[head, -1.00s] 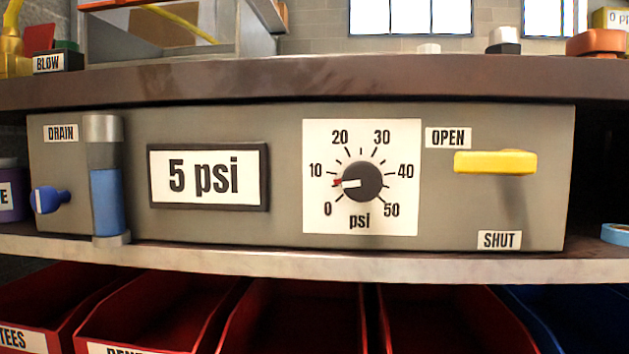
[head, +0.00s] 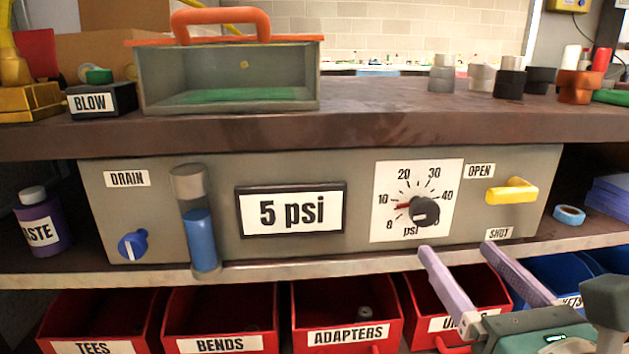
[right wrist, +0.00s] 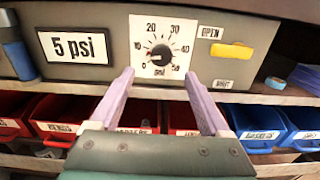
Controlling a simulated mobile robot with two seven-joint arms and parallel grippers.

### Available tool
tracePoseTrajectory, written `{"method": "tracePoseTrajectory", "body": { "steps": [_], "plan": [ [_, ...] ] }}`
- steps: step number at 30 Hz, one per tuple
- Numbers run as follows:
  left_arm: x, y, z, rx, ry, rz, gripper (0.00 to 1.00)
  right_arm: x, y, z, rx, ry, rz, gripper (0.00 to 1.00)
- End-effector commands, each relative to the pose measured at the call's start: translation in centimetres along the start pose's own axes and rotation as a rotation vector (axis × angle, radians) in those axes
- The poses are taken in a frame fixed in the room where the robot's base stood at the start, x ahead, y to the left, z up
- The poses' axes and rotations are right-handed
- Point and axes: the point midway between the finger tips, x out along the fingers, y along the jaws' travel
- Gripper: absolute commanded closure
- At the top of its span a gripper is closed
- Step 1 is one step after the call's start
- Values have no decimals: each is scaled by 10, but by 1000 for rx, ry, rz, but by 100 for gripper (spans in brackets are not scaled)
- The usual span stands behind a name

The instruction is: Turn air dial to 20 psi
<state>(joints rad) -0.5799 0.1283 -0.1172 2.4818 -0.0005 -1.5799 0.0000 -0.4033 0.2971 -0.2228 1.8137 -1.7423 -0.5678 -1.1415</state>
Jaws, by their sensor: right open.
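The air dial (head: 425,211) is a black knob on a white square scale plate marked 0 to 50 psi. Its red pointer (head: 403,207) sits between 0 and 10. The dial also shows in the right wrist view (right wrist: 161,56), straight ahead between the fingers. The display (head: 291,212) left of it reads 5 psi. My right gripper (head: 455,248) is open and empty, its two pale purple fingers in front of and below the dial, apart from it. It also shows in the right wrist view (right wrist: 163,78). My left gripper is not in view.
A yellow lever (head: 512,192) sticks out right of the dial by the OPEN label. A blue drain knob (head: 133,243) and a blue-filled cylinder (head: 201,238) are at the left. The shelf edge (head: 330,267) and red bins (head: 350,318) lie below the panel.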

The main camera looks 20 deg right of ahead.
Motion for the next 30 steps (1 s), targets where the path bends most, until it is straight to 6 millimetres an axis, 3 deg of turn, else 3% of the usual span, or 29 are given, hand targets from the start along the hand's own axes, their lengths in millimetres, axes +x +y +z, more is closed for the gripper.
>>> {"method": "tracePoseTrajectory", "body": {
  "steps": [5,16,21,29,30],
  "plan": [
    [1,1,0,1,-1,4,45,20,2,0,-24,-5,9,20],
    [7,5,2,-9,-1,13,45,85,2,-1,-18,-4,7,20],
    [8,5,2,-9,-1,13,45,97,2,0,-17,-2,7,20],
    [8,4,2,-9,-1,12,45,98,2,0,-16,-2,7,20],
    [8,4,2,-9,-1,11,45,98,2,0,-16,-2,7,23]
  ]
}}
